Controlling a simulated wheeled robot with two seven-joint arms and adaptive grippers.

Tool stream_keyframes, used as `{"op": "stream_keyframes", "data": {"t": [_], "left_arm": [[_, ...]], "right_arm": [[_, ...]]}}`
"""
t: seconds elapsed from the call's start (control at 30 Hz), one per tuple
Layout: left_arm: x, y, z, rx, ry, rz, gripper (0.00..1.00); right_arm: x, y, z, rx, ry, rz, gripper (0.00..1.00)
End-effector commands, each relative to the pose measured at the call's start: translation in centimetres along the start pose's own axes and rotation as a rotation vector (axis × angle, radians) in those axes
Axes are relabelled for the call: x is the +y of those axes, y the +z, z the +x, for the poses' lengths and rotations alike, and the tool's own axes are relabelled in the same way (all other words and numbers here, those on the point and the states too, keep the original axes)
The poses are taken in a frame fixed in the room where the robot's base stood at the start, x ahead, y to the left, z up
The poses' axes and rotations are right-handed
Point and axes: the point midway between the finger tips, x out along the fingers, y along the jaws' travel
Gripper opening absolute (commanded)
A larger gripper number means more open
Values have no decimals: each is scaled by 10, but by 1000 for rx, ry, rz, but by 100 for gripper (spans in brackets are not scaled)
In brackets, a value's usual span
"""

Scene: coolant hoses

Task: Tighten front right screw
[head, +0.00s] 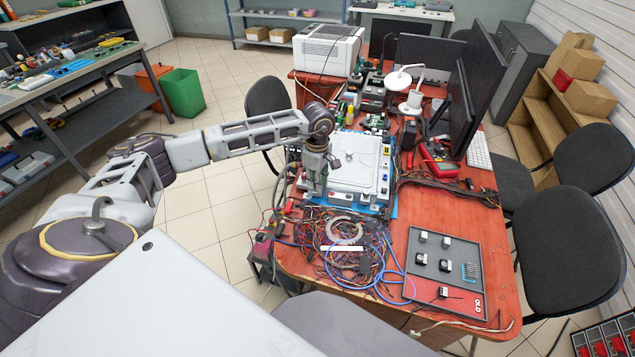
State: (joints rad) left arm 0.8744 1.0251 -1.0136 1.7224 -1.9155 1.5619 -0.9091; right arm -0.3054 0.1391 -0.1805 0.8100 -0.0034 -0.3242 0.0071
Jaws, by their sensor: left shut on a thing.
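My left gripper (318,188) points down at the front left corner of a white flat-topped unit (353,160) on the red table. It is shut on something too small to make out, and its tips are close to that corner. I cannot tell whether they touch the unit. The unit lies on a blue mat (394,205), with several small fittings along its front edge. Individual screws, including the front right one, are too small to pick out. My right gripper is not in view.
A tangle of wires (335,232) covers the red table (440,212) in front of the unit. A grey panel (462,262) with several small parts lies at the front right. A lamp (404,88), monitors (477,90) and a printer (326,50) stand behind. Chairs surround the table.

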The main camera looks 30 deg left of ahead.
Motion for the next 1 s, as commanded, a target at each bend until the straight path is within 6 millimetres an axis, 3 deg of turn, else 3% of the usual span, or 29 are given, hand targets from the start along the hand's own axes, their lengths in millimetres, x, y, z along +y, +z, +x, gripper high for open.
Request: {"op": "stream_keyframes", "data": {"t": [0.27, 0.3, 0.47, 1.0], "left_arm": [[0, -1, -1, 2, 1, -1, 0], [0, -1, -1, 2, 1, -1, 19], [0, -1, 0, 1, 1, -2, 39], [1, 0, -9, 0, 2, -2, 39]], "right_arm": [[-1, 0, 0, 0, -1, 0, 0], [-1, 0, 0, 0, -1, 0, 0], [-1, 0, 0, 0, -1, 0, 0], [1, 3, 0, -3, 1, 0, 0]]}}
